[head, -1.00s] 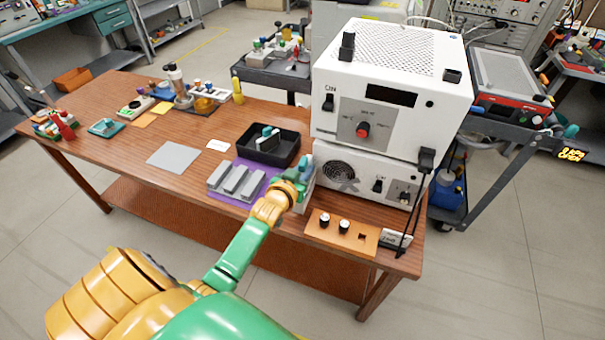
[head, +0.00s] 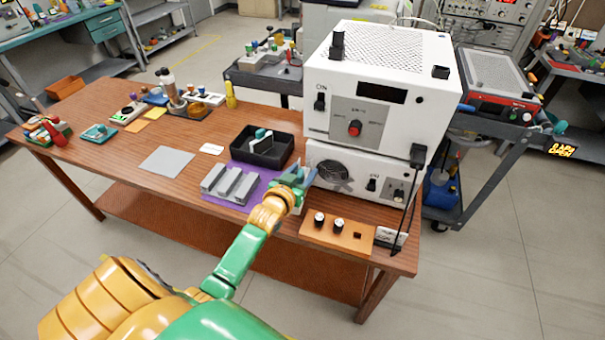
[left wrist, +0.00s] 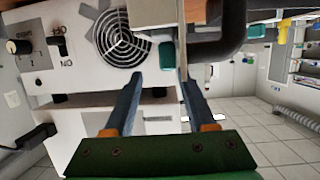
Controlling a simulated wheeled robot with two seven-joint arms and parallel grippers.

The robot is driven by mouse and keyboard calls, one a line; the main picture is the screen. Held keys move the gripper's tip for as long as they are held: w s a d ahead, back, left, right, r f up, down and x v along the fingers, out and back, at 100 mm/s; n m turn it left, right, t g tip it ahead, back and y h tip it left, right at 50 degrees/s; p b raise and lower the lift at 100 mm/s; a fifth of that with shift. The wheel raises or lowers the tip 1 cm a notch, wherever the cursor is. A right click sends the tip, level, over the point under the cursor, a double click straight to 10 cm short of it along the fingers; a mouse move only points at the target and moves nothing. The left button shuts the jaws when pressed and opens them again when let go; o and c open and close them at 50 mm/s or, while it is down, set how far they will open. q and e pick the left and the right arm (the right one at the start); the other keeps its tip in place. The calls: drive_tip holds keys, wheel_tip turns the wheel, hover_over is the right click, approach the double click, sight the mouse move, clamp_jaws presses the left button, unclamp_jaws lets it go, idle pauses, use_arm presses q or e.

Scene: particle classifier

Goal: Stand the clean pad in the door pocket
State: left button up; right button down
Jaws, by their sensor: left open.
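My left gripper (head: 293,178) is open at the right end of the purple mat, in front of the white machine. In the left wrist view its two fingers (left wrist: 161,82) stand apart, with a small teal block (left wrist: 166,54) and a thin pale upright plate just beyond the tips. No grip on either shows. A pad with a teal handle (head: 262,136) stands in the black tray (head: 285,152), left of the gripper. I cannot tell which piece is the clean pad, nor make out the door pocket. My right gripper is not in view.
Grey slotted blocks (head: 230,183) lie on the purple mat (head: 252,173). The white machine (head: 382,85) rises close behind and right of the gripper. An orange knob panel (head: 337,233) lies in front of it. A grey sheet (head: 167,161) lies on open table to the left.

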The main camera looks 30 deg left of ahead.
use_arm(q)
drive_tip(key=shift+g, duration=0.8)
drive_tip(key=f, duration=0.1)
drive_tip(key=s+f, duration=0.1)
drive_tip(key=f, duration=0.2)
drive_tip(key=shift+s+f, duration=0.1)
drive_tip(key=shift+s, duration=0.3)
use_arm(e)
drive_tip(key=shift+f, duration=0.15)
use_arm(q)
drive_tip(key=shift+s+d+r, duration=0.2)
drive_tip(key=shift+r, duration=0.2)
drive_tip(key=shift+d+r+p, duration=0.2)
drive_tip(key=shift+r+p, duration=0.05)
drive_tip(key=shift+p, duration=0.05)
drive_tip(key=shift+s+d+r+t, duration=0.2)
drive_tip(key=shift+d+r, duration=0.05)
drive_tip(key=shift+r, duration=0.2)
drive_tip(key=shift+s+d+r+t, duration=0.2)
drive_tip(key=shift+r, duration=0.25)
drive_tip(key=shift+t, duration=0.4)
drive_tip(key=shift+s+a+r, duration=0.15)
drive_tip(key=shift+s+r, duration=0.6)
drive_tip(key=shift+s, duration=0.2)
drive_tip(key=shift+s+a+r, duration=0.1)
drive_tip(key=shift+s+r, duration=0.6)
drive_tip(key=shift+s, duration=0.25)
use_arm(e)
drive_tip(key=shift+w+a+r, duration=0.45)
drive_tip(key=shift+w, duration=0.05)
